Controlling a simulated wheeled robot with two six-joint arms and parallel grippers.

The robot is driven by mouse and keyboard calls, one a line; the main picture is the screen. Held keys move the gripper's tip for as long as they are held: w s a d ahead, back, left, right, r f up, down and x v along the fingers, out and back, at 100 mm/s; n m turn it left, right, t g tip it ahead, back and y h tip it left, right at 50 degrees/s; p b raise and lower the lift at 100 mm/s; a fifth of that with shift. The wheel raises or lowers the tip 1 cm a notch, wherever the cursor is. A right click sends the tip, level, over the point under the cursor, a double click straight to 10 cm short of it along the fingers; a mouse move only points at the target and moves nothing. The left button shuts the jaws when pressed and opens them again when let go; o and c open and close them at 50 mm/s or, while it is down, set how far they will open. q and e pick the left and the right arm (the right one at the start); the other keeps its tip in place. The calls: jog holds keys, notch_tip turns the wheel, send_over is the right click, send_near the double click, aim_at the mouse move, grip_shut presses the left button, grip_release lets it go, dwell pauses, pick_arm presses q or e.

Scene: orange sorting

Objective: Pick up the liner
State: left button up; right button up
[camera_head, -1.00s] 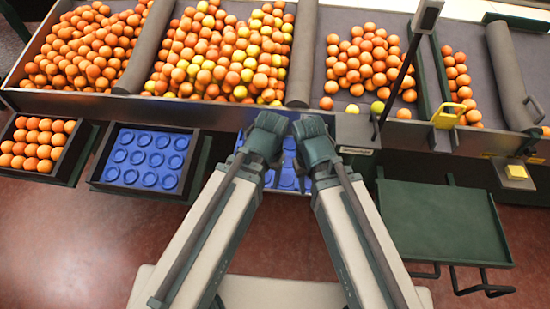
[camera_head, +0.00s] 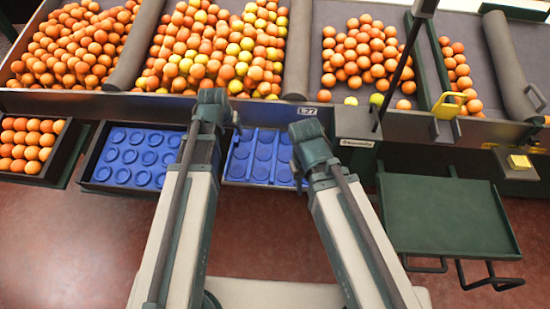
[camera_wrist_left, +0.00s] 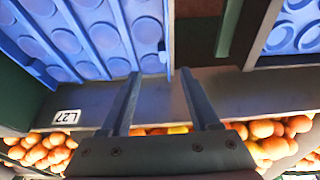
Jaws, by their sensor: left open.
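A blue liner with round recesses (camera_head: 265,153) lies in the bay between my two arms. Its right part is hidden by my right arm. Another blue liner (camera_head: 130,160) lies in the tray to its left. My left gripper (camera_head: 213,108) is over the gap between the two liners, by the conveyor's front edge. In the left wrist view its open, empty jaws (camera_wrist_left: 160,77) point at a corner of the middle liner (camera_wrist_left: 100,38); contact cannot be told. The left liner also shows there at the right (camera_wrist_left: 292,32). My right gripper (camera_head: 308,138) hangs by the middle liner's right side; its fingers are hidden.
Oranges (camera_head: 200,55) fill the conveyor bins behind a raised front edge. A tray of oranges (camera_head: 32,140) is at the far left. A green shelf (camera_head: 445,217) stands at the right. A dark post (camera_head: 400,65) rises right of my right gripper.

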pick_arm(q)
jog(key=b, duration=0.5)
send_over(235, 140)
jog(key=s, duration=0.3)
jog(key=f, duration=0.6)
jog(key=shift+d, duration=0.35)
jog(key=shift+w, duration=0.1)
jog(key=b+x, duration=0.4)
jog(key=x, duration=0.1)
jog(key=shift+w+a+b, duration=0.25)
jog(key=shift+a+b, duration=0.1)
grip_shut()
